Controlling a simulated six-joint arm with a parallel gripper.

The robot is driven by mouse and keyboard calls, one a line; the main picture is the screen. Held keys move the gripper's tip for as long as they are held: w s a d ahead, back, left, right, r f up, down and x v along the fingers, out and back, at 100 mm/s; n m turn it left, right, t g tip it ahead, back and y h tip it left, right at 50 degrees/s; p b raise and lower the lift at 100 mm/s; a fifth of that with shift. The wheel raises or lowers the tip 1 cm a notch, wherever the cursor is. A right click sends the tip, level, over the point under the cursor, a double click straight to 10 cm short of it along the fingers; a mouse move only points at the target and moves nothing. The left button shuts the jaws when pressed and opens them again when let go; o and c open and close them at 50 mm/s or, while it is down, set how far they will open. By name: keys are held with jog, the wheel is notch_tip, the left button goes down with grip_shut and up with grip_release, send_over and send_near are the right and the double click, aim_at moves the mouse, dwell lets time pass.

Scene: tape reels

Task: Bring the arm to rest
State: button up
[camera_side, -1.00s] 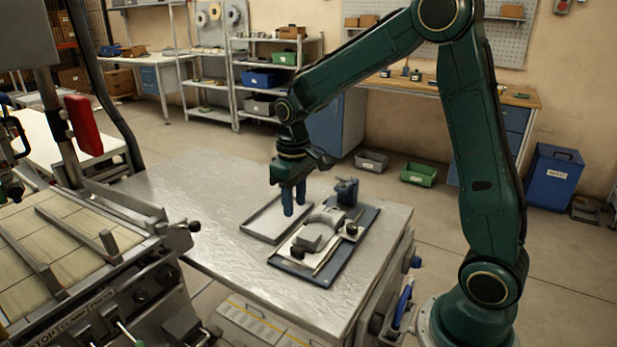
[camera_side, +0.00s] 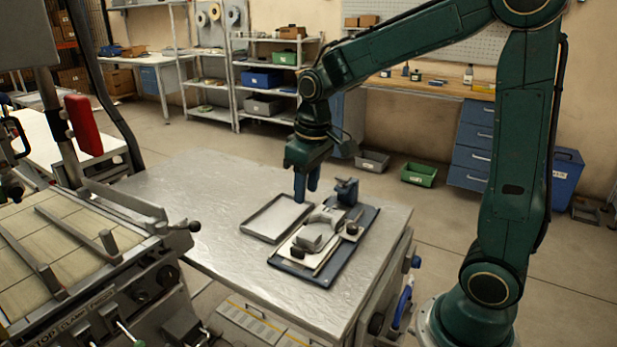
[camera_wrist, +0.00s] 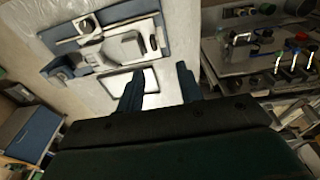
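My gripper (camera_side: 306,190) hangs above the metal table, fingers pointing down, clear of the things below. The wrist view shows its two blue fingers (camera_wrist: 158,70) spread apart with nothing between them. Below it lies a shallow grey tray (camera_side: 275,219), which looks empty; it also shows in the wrist view (camera_wrist: 150,79). Beside the tray lies a dark blue base plate (camera_side: 332,276) carrying a pale fixture with a curved grey part (camera_side: 314,236). A dark blue block (camera_side: 346,192) stands at its back end. No tape reel shows on the table.
The metal table (camera_side: 190,210) is bare left of the trays. Shelves, a workbench and floor bins (camera_side: 418,174) are farther back.

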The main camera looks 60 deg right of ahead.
jog(key=s+a+r+t, duration=0.2)
jog(key=s+r, duration=0.1)
jog(key=s, duration=0.5)
jog(key=s+a+r+t, duration=0.2)
jog(key=s+r, duration=0.1)
jog(key=s, duration=0.6)
jog(key=shift+s, duration=0.2)
dwell(0.4)
